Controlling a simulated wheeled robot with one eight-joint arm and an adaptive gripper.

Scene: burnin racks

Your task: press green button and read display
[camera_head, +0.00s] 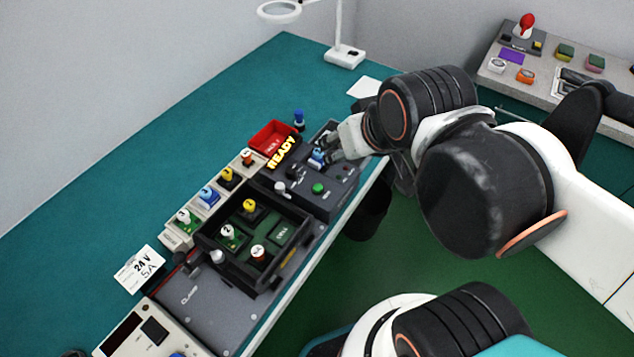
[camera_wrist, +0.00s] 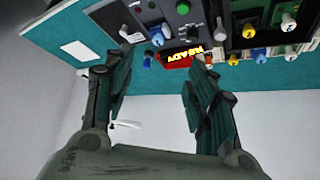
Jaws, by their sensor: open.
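The green button (camera_head: 318,188) sits on the top of a dark grey control unit (camera_head: 326,207); it also shows near the top edge of the wrist view (camera_wrist: 183,8). The display (camera_head: 281,153) reads "READY" in glowing yellow letters, and it appears tilted in the wrist view (camera_wrist: 185,54). My gripper (camera_head: 331,152) is open over the far end of the control unit, beyond the green button and apart from it. A blue-topped part (camera_head: 317,155) is close to the fingertips; I cannot tell whether they touch it. Both spread fingers show in the wrist view (camera_wrist: 166,52).
A red bin (camera_head: 268,137) stands behind the display. A dark tray (camera_head: 207,228) with several knob-topped parts lies nearer, beside a row of similar parts. A card (camera_head: 139,268) reads "24 V 5A". A lamp (camera_head: 344,56) stands at the back; the teal bench (camera_head: 130,190) is clear at left.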

